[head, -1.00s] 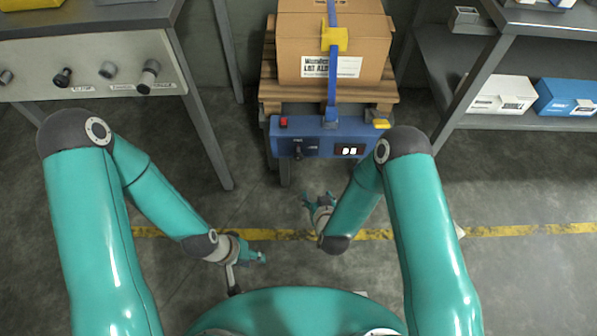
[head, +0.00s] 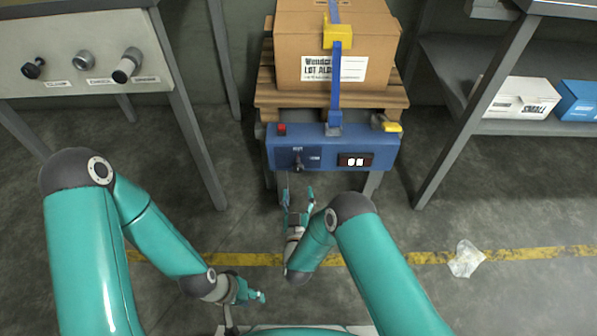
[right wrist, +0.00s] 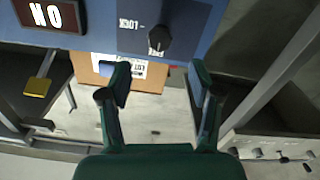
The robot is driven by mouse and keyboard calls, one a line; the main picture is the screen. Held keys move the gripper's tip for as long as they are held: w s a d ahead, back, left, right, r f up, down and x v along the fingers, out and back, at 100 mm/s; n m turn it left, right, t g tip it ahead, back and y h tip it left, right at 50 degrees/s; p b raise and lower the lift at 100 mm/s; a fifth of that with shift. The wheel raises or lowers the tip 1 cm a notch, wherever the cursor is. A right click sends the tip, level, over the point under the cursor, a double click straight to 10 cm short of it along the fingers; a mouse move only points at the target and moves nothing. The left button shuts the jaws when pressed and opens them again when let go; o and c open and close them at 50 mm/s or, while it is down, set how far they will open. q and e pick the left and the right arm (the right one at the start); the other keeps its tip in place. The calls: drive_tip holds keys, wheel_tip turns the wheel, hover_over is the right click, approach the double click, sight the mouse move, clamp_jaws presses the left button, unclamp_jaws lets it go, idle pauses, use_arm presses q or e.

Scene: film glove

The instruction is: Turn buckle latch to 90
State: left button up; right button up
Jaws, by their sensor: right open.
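A yellow buckle (head: 338,37) sits on the blue strap (head: 336,85) over the cardboard box; its latch angle is too small to read. A yellow-tipped part (head: 386,124) stands at the right end of the blue panel (head: 330,146). The panel's front has a black knob (head: 298,163), also seen in the right wrist view (right wrist: 160,38), and a lit display (head: 355,160). My right gripper (head: 298,192) is open and empty, just below the knob and apart from it. In the right wrist view its fingers (right wrist: 157,80) are spread. My left gripper (head: 255,293) is low, far from the panel; its jaws are unclear.
The cardboard box (head: 320,85) stands on a wooden pallet (head: 275,98) behind the panel. A bench with knobs (head: 80,60) is at left, a shelf (head: 450,70) with boxes at right. Crumpled clear plastic (head: 466,259) lies on the floor.

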sight(298, 171)
drive_tip(key=w+b, duration=0.2)
drive_tip(key=w, duration=0.8)
drive_tip(key=shift+b, duration=0.35)
drive_tip(key=c, duration=1.1)
drive_tip(key=shift+d, duration=0.15)
drive_tip(key=shift+c, duration=0.3)
